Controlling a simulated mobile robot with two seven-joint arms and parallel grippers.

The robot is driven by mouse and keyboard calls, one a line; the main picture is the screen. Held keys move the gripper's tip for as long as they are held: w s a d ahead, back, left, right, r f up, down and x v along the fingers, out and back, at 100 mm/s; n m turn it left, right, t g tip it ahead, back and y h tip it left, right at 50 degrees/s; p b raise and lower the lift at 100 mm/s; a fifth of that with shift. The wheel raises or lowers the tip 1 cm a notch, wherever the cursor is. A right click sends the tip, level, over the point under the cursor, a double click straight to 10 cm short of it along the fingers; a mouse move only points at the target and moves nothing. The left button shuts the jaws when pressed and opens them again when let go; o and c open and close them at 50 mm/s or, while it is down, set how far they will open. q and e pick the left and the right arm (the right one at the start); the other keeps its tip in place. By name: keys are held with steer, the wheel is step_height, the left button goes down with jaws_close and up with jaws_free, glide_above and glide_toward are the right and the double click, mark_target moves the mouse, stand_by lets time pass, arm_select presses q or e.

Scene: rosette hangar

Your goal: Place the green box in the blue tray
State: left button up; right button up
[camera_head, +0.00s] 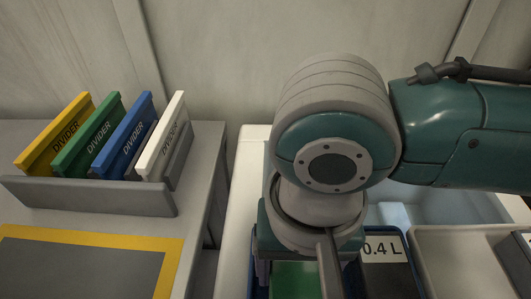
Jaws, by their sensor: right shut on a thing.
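My right gripper (298,258) points down at the bottom middle of the head view, with its arm coming in from the right. It is shut on the green box (295,281), whose top shows just below the gripper body. The gripper and the lower picture edge hide the rest of the box. A dark blue edge (259,284), seemingly of the blue tray, shows beside the box. Most of that tray is hidden, so I cannot tell whether the box touches its floor. My left gripper is not in view.
A dark bin labelled 0.4 L (388,274) and a pale grey tray (455,265) stand to the right. On the left table, a grey rack (90,197) holds several coloured dividers. A dark mat with a yellow border (90,238) lies in front. A gap separates the tables.

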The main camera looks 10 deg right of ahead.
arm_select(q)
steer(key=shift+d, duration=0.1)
arm_select(e)
steer(key=o, duration=1.2)
steer(key=shift+f, duration=0.1)
steer(key=shift+o, duration=0.2)
step_height(320, 180, up, 12)
steer(key=p, duration=0.3)
steer(key=shift+f, duration=0.25)
steer(key=n+t+y, duration=0.3)
steer(key=n, duration=0.1)
glide_toward(297, 268)
steer(key=s+f, duration=0.2)
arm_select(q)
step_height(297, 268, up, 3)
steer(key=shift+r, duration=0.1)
arm_select(e)
steer(key=s+d+n+h, duration=0.1)
steer(key=s+d+h, duration=0.1)
steer(key=d, duration=0.6)
steer(key=shift+s+f+t+h, duration=0.3)
steer(key=shift+s+f+h, duration=0.1)
steer(key=shift+s, duration=0.3)
